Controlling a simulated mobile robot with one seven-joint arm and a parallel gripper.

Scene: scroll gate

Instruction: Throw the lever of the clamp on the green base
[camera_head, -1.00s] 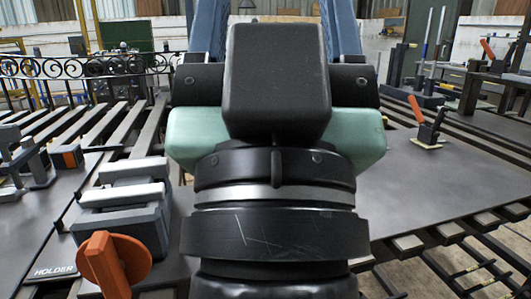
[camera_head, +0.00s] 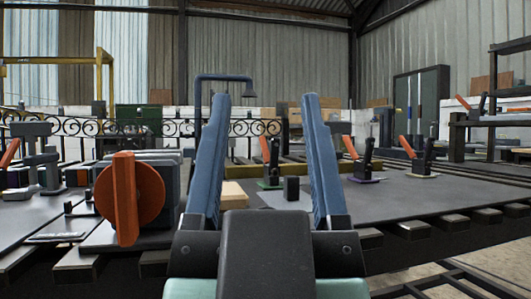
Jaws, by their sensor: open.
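My gripper (camera_head: 266,100) is open and empty. Its two blue fingers point up and forward in the head view, wide apart. The clamp on the green base (camera_head: 269,184) shows between the fingers, farther off on the table, with nothing touching it. It has a dark body (camera_head: 274,160) and an orange lever handle (camera_head: 265,148) that leans up to the left. Two similar clamps with orange handles stand to the right: one on a purple base (camera_head: 366,180), one on a yellowish base (camera_head: 424,175).
A dark block (camera_head: 291,188) and a pale wooden block (camera_head: 234,194) lie near the green-based clamp. A grey holder with a large orange knob (camera_head: 130,198) stands at near left. The dark table top (camera_head: 400,205) is mostly clear at right.

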